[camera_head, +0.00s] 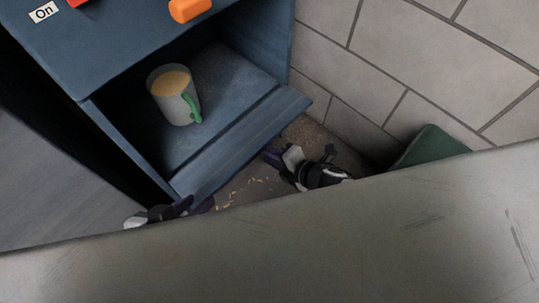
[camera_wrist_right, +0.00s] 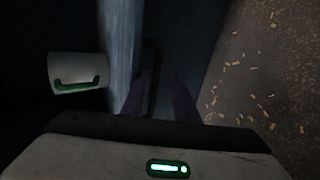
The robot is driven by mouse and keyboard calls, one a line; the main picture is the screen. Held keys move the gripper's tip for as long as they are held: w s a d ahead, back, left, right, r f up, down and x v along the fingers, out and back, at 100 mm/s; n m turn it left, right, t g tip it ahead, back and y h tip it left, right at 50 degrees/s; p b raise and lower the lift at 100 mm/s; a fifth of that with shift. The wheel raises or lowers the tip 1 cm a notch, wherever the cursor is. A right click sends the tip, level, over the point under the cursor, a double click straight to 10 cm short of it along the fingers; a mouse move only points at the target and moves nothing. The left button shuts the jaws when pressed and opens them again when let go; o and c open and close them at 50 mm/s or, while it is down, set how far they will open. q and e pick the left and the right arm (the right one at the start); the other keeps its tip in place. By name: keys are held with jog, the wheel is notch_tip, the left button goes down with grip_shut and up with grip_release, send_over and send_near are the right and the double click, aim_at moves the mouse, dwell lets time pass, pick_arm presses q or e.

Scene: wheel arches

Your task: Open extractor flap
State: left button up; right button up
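The extractor flap seems to be the blue panel (camera_head: 240,145) along the lower front of the blue cabinet opening. It slants outward below the opening, and I cannot tell how far it is open. My right gripper (camera_head: 272,156) is at the panel's right part, low by its outer edge. In the right wrist view its two dark fingers (camera_wrist_right: 162,98) are apart, with a dark surface beyond them; contact is unclear. My left gripper (camera_head: 192,206) is near the panel's lower left corner, partly hidden by the grey surface in front, so its opening is unclear.
A grey mug (camera_head: 172,95) with a green handle and tan contents stands inside the opening. Wood chips (camera_head: 245,185) litter the floor. A scratched grey surface (camera_head: 300,245) crosses the foreground. A block wall (camera_head: 420,60) and green object (camera_head: 430,147) bound the right.

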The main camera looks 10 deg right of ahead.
jog(key=shift+r, duration=0.1)
jog(key=s+d+f, duration=0.1)
jog(key=s+d, duration=0.5)
jog(key=s, duration=0.4)
jog(key=shift+d+p, duration=0.3)
jog(key=shift+p, duration=0.15)
dwell(0.5)
jog(key=shift+w, duration=0.1)
dwell(0.4)
